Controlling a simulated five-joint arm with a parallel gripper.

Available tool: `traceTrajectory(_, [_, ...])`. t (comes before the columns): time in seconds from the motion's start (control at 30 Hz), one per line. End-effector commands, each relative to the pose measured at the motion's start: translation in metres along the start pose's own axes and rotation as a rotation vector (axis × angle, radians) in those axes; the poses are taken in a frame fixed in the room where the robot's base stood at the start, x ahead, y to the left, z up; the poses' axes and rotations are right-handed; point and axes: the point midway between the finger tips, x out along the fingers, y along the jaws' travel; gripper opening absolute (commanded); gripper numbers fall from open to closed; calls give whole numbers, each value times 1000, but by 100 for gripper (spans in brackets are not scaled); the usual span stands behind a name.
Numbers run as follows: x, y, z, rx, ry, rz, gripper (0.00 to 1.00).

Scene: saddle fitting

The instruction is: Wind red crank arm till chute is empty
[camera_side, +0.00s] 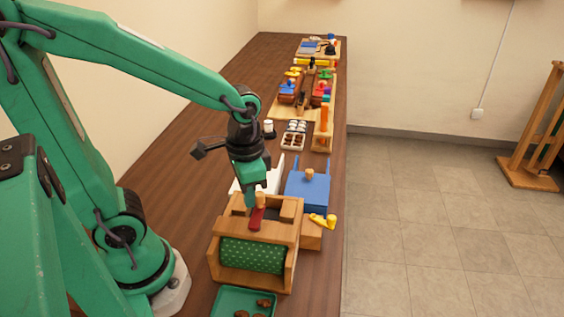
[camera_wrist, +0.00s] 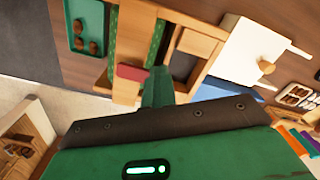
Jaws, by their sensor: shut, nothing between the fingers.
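The red crank arm (camera_side: 257,218) lies on top of a wooden box (camera_side: 280,238) with a green dotted roller (camera_side: 252,256) in its front. A wooden knob (camera_side: 260,199) stands at the arm's far end. My gripper (camera_side: 250,204) is shut and empty, pointing down close beside the knob; I cannot tell whether it touches. In the wrist view the shut gripper (camera_wrist: 157,84) is at the right end of the red crank arm (camera_wrist: 131,72), and the knob cannot be made out. A dark opening (camera_wrist: 183,65) shows in the box top; its contents cannot be seen.
A green tray (camera_side: 232,299) with several brown pieces sits in front of the box. A blue box (camera_side: 307,190) and a white one (camera_side: 273,182) stand behind. More toys fill the table's far end.

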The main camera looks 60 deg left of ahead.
Motion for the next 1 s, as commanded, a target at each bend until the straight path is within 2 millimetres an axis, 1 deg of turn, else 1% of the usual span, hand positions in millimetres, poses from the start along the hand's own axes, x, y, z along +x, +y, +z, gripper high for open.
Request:
traceTrajectory(0.33, [1,5,-18,1,1,0,0])
traceTrajectory(0.67, [2,5,-20,-1,1,0,0])
traceTrajectory(0.7, [2,5,-20,-1,1,0,8])
traceTrajectory(0.77, [2,5,-20,-1,0,0,20])
traceTrajectory(0.9, [2,5,-19,0,-1,0,47])
traceTrajectory(0.97, [2,5,-19,0,-1,0,59])
traceTrajectory(1.0, [1,5,-20,0,-1,0,67])
